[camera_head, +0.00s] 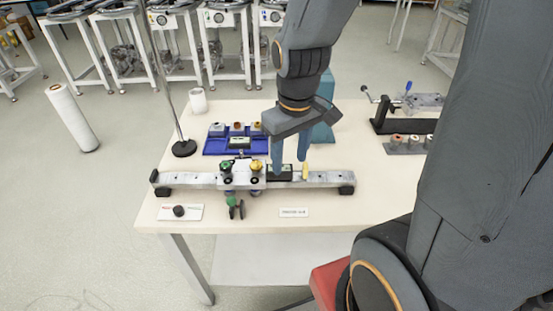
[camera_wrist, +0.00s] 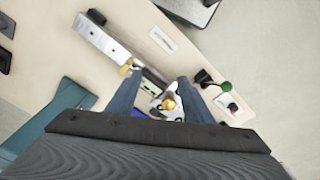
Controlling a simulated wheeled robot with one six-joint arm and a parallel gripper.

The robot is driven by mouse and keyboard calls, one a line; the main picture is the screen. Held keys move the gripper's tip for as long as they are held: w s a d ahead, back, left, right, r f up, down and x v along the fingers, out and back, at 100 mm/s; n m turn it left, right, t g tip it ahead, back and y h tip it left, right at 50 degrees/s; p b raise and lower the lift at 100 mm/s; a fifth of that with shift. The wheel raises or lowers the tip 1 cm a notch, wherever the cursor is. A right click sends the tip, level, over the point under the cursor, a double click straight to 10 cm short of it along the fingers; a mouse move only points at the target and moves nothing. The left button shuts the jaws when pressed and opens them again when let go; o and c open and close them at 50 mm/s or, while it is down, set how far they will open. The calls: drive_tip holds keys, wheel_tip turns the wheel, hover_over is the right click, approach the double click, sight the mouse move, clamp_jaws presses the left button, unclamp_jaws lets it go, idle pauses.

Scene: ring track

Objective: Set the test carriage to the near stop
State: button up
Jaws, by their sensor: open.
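A pale metal rail (camera_head: 330,178) runs left to right along the front of the table; part of it also shows in the wrist view (camera_wrist: 103,39). A silver carriage (camera_head: 241,178) with a green knob and a yellow knob sits left of the rail's middle. In the wrist view the yellow knob (camera_wrist: 169,104) shows between my fingers. A small yellow piece (camera_head: 305,171) stands at the rail to the right of the carriage. My gripper (camera_head: 290,168) is open, fingers down, over the rail between the carriage and the yellow piece, apparently holding nothing. Whether a finger touches anything is unclear.
Behind the rail are a blue tray (camera_head: 211,150) with small parts, a stand with a round black base (camera_head: 184,148) and a teal block (camera_head: 324,125). A black-knobbed panel (camera_head: 181,212) and a label (camera_head: 294,212) lie in front. A clamp fixture (camera_head: 405,118) stands back right.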

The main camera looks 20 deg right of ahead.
sight(256, 172)
drive_tip(key=w+n, duration=0.2)
drive_tip(key=n, duration=0.1)
drive_tip(key=w+f+n+b, duration=0.1)
drive_tip(key=w+n, duration=0.1)
drive_tip(key=n, duration=0.1)
drive_tip(key=w+n+g, duration=0.1)
drive_tip(key=w+n, duration=0.1)
drive_tip(key=n, duration=0.1)
drive_tip(key=shift+f, duration=0.2)
drive_tip(key=shift+w+f+n, duration=0.2)
drive_tip(key=shift+w+n, duration=0.35)
drive_tip(key=shift+n, duration=0.55)
drive_tip(key=shift+f+p, duration=0.3)
drive_tip(key=shift+f, duration=3.55)
clamp_jaws()
drive_tip(key=shift+d, duration=0.15)
